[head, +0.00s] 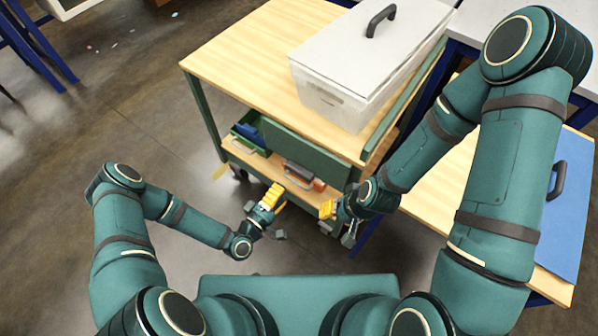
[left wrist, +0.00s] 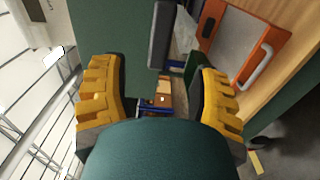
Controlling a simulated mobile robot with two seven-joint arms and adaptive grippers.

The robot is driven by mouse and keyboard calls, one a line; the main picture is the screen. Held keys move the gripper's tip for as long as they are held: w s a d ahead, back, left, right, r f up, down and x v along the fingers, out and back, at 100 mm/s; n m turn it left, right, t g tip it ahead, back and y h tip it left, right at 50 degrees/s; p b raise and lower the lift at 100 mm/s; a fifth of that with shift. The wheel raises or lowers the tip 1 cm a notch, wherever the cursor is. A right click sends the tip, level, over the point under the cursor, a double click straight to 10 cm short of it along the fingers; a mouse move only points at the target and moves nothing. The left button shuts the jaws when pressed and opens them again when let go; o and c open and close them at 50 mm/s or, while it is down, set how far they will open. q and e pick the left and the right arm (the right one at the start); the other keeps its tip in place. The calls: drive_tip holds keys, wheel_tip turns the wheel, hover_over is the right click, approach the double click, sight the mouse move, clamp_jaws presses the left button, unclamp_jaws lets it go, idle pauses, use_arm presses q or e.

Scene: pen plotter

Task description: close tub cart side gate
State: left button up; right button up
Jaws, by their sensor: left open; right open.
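The tub cart (head: 240,55) has a wooden top and a green frame. A flat dark green panel, which looks like its side gate (head: 305,150), stands at the near side between top and lower shelf; I cannot tell its exact angle. The green panel also fills the upper left of the left wrist view (left wrist: 110,30). My left gripper (head: 272,196) is open and empty, in front of the lower shelf and below the panel. My right gripper (head: 335,212) is open and empty, to the right, near the shelf's right end. Neither visibly touches the panel.
A clear tub with a white lid (head: 345,45) sits on the cart top. On the lower shelf are a green bin (head: 245,145) and an orange and grey case (head: 302,176), also in the left wrist view (left wrist: 250,45). A wooden table with a blue board (head: 560,200) stands right.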

sight(297, 174)
use_arm(q)
drive_tip(key=b+x, duration=0.1)
drive_tip(key=x, duration=0.9)
clamp_jaws()
